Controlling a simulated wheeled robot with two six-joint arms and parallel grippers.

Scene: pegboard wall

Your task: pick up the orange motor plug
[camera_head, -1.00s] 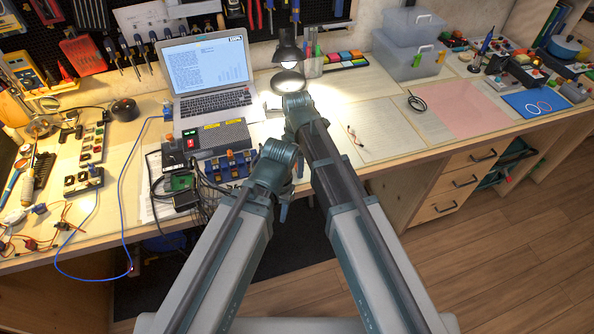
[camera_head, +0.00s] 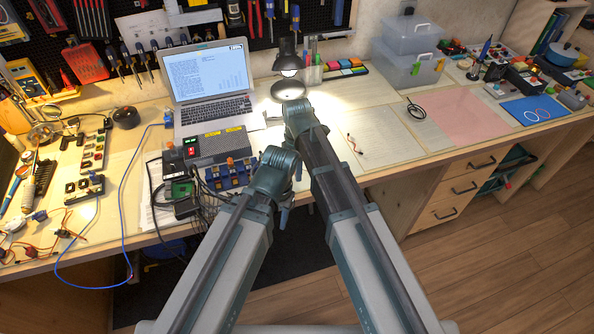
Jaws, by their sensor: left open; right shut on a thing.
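A small orange piece (camera_head: 230,162), possibly the orange motor plug, sits at a row of blue blocks (camera_head: 228,181) in front of a grey power box (camera_head: 217,146). It is too small to identify surely. My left gripper (camera_head: 274,168) is open, just right of the blue blocks; its fingers are mostly hidden by its arm. My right gripper (camera_head: 297,110) is farther back, in front of the desk lamp. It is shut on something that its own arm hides.
An open laptop (camera_head: 212,86) stands behind the power box. Black cables and a green board (camera_head: 182,189) lie left of the blue blocks. A desk lamp (camera_head: 288,62) is behind my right gripper. A blue cable (camera_head: 121,215) loops over the front edge. Paper sheets (camera_head: 380,130) lie at right.

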